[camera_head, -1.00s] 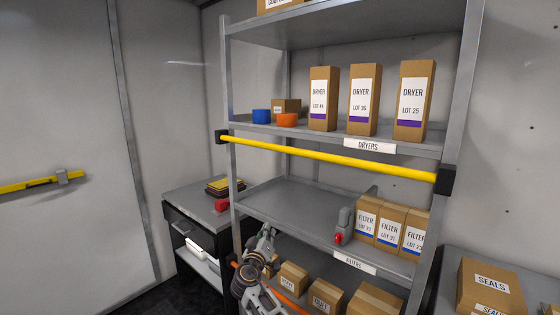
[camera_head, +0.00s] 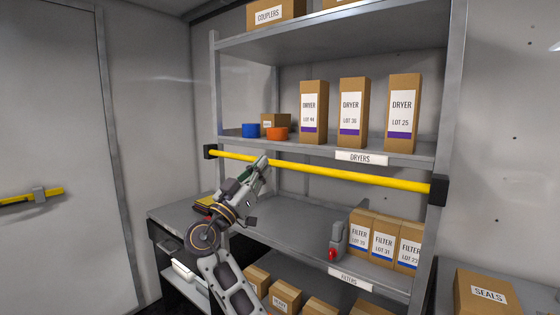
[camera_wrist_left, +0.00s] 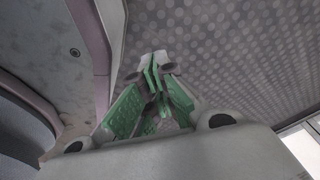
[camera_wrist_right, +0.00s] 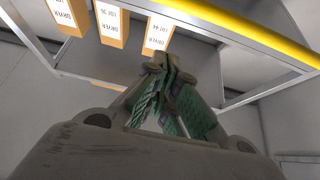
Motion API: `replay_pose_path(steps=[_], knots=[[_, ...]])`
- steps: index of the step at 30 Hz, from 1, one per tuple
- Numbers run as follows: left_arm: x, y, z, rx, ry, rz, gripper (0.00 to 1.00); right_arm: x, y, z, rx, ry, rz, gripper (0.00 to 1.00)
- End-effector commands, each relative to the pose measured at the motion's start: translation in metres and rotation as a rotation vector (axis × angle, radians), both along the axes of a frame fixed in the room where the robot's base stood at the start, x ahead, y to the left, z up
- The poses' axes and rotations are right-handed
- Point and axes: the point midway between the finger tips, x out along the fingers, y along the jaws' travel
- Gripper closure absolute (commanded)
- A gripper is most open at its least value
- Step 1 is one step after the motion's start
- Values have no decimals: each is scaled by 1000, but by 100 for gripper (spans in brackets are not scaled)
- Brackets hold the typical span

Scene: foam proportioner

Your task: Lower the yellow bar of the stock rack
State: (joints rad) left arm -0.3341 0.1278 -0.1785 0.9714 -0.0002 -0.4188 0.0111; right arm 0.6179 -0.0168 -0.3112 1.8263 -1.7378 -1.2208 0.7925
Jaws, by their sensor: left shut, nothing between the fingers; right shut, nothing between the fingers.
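The yellow bar (camera_head: 350,176) crosses the front of the stock rack (camera_head: 428,225), just below the dryer shelf, between two black end brackets. It slopes down to the right in the head view. My right gripper (camera_head: 262,162) is shut and empty, with its tip overlapping the bar near its left end; I cannot tell whether they touch. In the right wrist view the bar (camera_wrist_right: 235,27) passes at upper right, apart in the picture from the shut fingertips (camera_wrist_right: 162,60). My left gripper (camera_wrist_left: 154,62) shows only in its wrist view, shut and empty.
Dryer boxes (camera_head: 352,110), a blue roll (camera_head: 251,130) and an orange roll (camera_head: 277,133) stand on the shelf above the bar. Filter boxes (camera_head: 384,240) and a grey device with a red part (camera_head: 337,243) stand on the shelf below. A side counter (camera_head: 170,216) is at left.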

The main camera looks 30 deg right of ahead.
Motion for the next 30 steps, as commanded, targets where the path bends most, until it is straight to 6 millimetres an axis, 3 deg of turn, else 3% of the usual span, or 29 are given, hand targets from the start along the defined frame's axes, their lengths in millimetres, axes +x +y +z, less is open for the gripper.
replay_pose_path(steps=[11, 30], knots=[[-9, 3, 0, 3, 10, 0, 100, 6, -15, 10, 0, 0, -1, 100], [-38, 23, -3, 22, 30, -7, 100, 32, -75, 49, -1, 2, -1, 100]])
